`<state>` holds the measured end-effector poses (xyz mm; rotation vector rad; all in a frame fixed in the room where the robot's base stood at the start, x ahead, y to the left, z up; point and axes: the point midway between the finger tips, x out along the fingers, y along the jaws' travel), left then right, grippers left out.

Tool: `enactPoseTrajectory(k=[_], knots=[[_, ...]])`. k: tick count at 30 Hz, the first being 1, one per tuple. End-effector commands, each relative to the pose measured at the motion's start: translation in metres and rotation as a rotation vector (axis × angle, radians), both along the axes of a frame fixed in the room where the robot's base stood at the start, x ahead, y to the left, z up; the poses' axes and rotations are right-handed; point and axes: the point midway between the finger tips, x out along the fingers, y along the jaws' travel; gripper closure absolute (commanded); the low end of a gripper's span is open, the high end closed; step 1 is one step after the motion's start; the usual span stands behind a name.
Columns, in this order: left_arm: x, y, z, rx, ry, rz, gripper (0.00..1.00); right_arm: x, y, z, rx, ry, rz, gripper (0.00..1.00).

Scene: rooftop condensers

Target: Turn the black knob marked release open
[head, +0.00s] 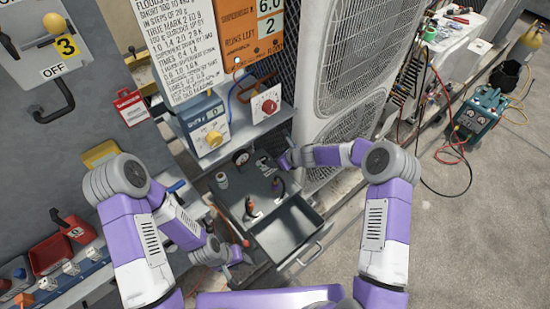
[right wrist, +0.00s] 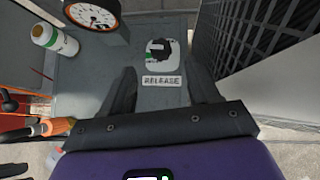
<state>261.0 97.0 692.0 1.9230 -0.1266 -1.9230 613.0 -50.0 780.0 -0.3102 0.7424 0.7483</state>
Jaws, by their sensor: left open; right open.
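The black knob (right wrist: 163,52) sits on a pale plate above a label reading RELEASE (right wrist: 161,81) in the right wrist view. In the head view the knob (head: 263,162) is small, at the far edge of the grey bench top. My right gripper (right wrist: 161,72) is open, its two dark fingers either side of the label and pointing toward the knob. No contact with the knob shows. In the head view my right gripper (head: 286,160) is just right of the knob. My left gripper (head: 242,258) is open and empty, low beside the bench's left front.
A round gauge (right wrist: 95,14) and a white canister (right wrist: 54,38) stand left of the knob. An orange-handled lever (head: 249,207) rises from the bench top. An open drawer (head: 318,243) juts out at the front. A condenser unit (head: 350,70) stands behind.

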Motion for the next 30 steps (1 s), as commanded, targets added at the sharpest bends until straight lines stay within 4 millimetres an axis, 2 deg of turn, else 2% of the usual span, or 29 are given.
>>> enactPoseTrajectory(k=[11,14,17,20,22,26,30], knots=[[0.000,0.000,0.000,0.000,0.000,0.000,0.57,0.000,0.000,0.000,-0.002,-0.003,0.005,0.40],[0.000,0.000,0.005,0.000,0.000,0.000,0.57,-0.006,0.004,0.002,-0.024,-0.026,0.066,0.40],[0.000,0.000,0.014,0.000,0.000,0.000,0.57,-0.020,0.014,0.008,-0.078,-0.097,0.226,0.40],[0.000,0.000,0.028,0.000,0.000,0.000,0.57,-0.044,0.027,0.016,-0.157,-0.215,0.470,0.40],[0.000,0.000,0.040,0.000,0.000,0.000,0.57,-0.071,0.034,0.018,-0.232,-0.304,0.670,0.40],[0.000,0.000,0.066,0.000,0.000,0.000,0.57,-0.143,0.031,0.012,-0.410,-0.440,1.069,0.40],[0.000,0.000,0.091,0.000,0.000,0.000,0.57,-0.220,0.023,0.017,-0.536,-0.626,1.487,0.40]])
